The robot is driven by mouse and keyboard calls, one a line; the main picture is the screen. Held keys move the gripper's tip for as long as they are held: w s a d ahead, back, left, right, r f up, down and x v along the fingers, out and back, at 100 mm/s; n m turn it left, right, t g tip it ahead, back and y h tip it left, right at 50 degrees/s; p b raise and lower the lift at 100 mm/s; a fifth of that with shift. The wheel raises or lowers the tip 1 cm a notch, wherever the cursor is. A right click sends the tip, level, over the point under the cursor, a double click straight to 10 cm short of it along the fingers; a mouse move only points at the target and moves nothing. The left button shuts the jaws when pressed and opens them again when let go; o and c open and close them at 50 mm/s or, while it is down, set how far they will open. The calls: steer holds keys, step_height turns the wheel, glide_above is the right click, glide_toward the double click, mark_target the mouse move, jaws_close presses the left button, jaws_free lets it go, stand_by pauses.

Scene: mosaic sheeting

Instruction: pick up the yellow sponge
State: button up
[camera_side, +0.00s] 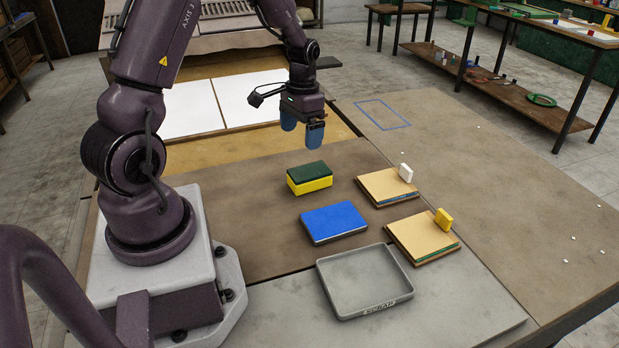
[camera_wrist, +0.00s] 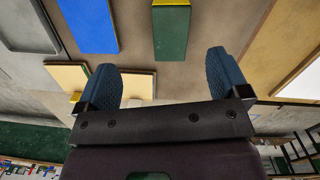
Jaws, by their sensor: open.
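The yellow sponge (camera_side: 312,185) has a dark green scouring layer on top and lies on the brown mat. In the wrist view its green top (camera_wrist: 170,34) shows, with a thin yellow edge (camera_wrist: 170,2) at the top of the picture. My gripper (camera_side: 302,138) hangs in the air behind the sponge, apart from it. Its blue fingers are spread with nothing between them; they also show in the wrist view (camera_wrist: 168,75).
A blue pad (camera_side: 333,222) lies in front of the sponge. A grey tray (camera_side: 322,284) stands nearer. The table's right side is mostly clear.

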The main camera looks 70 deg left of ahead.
mark_target(309, 170)
steer(key=shift+m+t, duration=0.3)
steer(key=shift+m, duration=0.6)
steer(key=f, duration=0.4)
steer(key=w+a+f, duration=0.1)
steer(key=f, duration=0.3)
steer(key=w+f, duration=0.1)
steer(key=f, duration=0.4)
steer(key=shift+w+a, duration=0.25)
steer(key=c, duration=1)
